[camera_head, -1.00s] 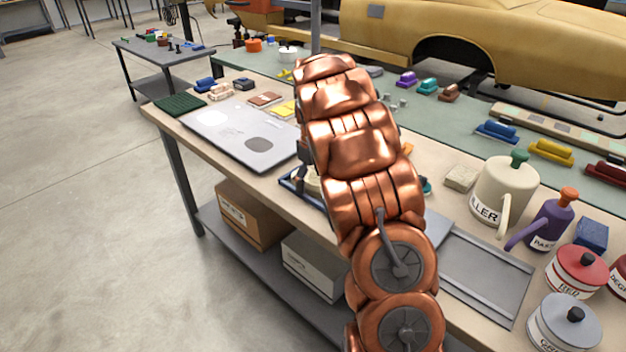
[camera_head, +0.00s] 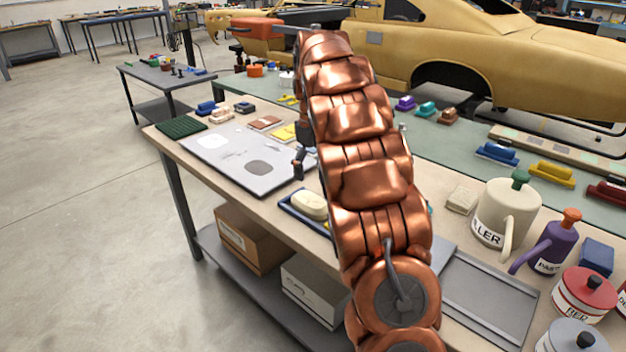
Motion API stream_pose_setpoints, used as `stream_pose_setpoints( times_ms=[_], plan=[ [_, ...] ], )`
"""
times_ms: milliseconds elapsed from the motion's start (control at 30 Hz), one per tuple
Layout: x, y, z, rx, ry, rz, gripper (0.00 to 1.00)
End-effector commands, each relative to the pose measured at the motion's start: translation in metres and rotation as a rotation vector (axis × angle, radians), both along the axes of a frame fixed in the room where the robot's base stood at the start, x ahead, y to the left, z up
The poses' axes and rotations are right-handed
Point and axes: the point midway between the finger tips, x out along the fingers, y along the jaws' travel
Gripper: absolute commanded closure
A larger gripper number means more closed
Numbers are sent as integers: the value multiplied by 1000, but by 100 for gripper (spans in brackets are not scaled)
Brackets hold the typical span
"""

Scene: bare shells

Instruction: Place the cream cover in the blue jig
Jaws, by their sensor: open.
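The cream cover (camera_head: 309,205) is an oval, rounded shell at the front edge of the workbench. It sits inside the dark blue jig (camera_head: 296,217), a shallow tray whose right part is hidden behind my copper arm. From this view I cannot tell whether the cover is fully seated. My gripper (camera_head: 299,165) is mostly hidden behind the arm. One dark finger shows, above and behind the cover in the picture and apart from it. The gripper is open and empty.
A green ribbed mat (camera_head: 181,128) is at the bench's left corner. A cream can (camera_head: 508,212), a purple can (camera_head: 548,240) and a red pot (camera_head: 583,295) crowd the right side.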

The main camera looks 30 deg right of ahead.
Motion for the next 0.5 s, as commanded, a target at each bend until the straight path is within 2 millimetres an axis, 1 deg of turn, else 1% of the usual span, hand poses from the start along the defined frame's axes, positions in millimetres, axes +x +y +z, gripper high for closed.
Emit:
stream_pose_setpoints(
  times_ms=[133,367,500],
  plan=[
    [0,0,7,0,-2,-1,5],
    [-1,0,10,1,0,-2,5],
    [-6,8,14,-2,3,-14,5]
  ],
)
